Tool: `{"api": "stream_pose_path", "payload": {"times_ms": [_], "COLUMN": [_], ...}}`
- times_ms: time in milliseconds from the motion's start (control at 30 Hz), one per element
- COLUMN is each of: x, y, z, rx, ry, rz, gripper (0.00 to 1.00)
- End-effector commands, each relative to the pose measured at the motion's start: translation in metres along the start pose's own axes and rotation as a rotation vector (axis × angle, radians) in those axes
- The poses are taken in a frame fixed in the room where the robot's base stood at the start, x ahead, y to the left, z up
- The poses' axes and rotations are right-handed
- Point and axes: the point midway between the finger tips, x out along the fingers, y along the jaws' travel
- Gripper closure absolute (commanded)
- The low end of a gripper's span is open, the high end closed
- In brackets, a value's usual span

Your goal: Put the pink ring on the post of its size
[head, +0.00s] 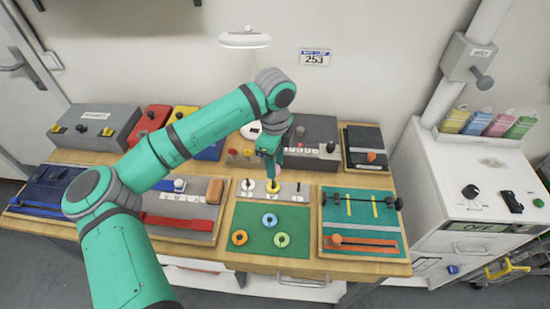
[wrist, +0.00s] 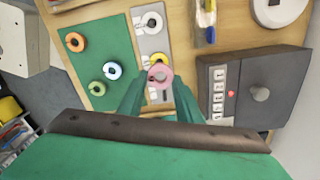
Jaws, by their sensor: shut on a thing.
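The pink ring (wrist: 160,75) is between the fingertips of my gripper (wrist: 158,80) in the wrist view, held above a light grey strip with posts (wrist: 144,40). In the head view my gripper (head: 272,172) is over the middle of that strip (head: 285,196), and I cannot make out the pink ring clearly. A pale ring (head: 248,185) is at the left post. A thin dark post (head: 299,187) stands bare at the right.
On the green mat (head: 258,239) in front lie an orange ring (head: 239,238), a blue ring (head: 269,220) and a green ring (head: 282,240). A grey box with a knob (wrist: 255,85) stands behind the strip. Slider boards flank the mat on both sides.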

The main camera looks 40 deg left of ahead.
Motion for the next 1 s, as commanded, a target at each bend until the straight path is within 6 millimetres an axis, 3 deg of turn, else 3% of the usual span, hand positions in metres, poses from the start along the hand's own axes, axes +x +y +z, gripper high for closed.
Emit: {"api": "stream_pose_path", "payload": {"times_ms": [400,1000], "x": [0.031,0.036], "y": [0.002,0.001], "z": [0.006,0.002], "rx": [-0.012,-0.003], "ry": [0.001,-0.001], "rz": [0.000,0.000], "gripper": [0.89,0.89]}}
